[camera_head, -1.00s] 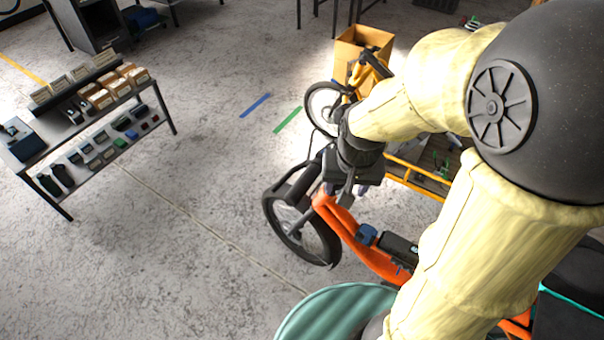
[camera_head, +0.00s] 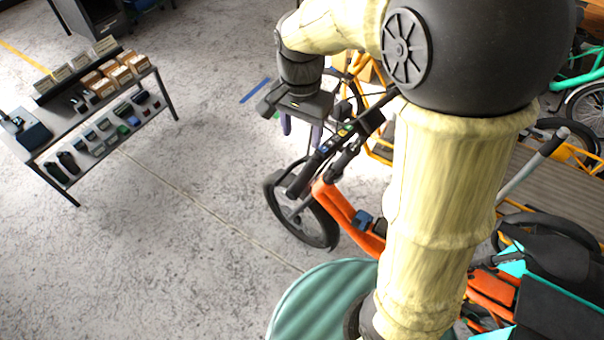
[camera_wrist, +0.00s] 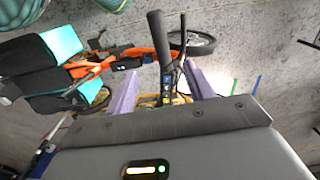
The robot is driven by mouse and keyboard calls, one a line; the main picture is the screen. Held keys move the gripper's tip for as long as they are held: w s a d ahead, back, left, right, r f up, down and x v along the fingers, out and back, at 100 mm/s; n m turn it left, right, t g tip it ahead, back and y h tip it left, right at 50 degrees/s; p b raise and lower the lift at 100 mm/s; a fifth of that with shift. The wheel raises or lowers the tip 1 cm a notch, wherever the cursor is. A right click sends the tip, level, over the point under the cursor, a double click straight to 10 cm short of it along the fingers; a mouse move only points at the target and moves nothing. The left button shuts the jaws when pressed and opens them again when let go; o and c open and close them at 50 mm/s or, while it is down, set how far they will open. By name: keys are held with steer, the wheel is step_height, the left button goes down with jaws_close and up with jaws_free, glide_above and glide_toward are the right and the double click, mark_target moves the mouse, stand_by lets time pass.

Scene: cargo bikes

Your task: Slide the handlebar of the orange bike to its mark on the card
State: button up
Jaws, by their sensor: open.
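The orange bike (camera_head: 334,203) stands with its front wheel toward the picture's left. Its black handlebar (camera_head: 302,176) runs diagonally up to the right, with small coloured patches near its middle. I cannot tell which patch, if any, is the card or its mark. My gripper (camera_head: 300,132) points down with purple fingers apart and empty, just up and left of the handlebar in the head view. In the wrist view, the handlebar (camera_wrist: 158,40) shows between the spread fingers of my gripper (camera_wrist: 160,68), farther away, with no visible contact. My arm hides part of the bike.
A yellow bike (camera_head: 377,153) stands behind the handlebar. A green striped round top (camera_head: 318,300) is close at the front. A shelf table (camera_head: 95,115) with boxes and small items stands at left. Bare floor lies between it and the bike.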

mark_target(302, 176)
step_height(302, 176, down, 16)
steer(key=shift+f+p, duration=0.1)
steer(key=shift+p, duration=1.15)
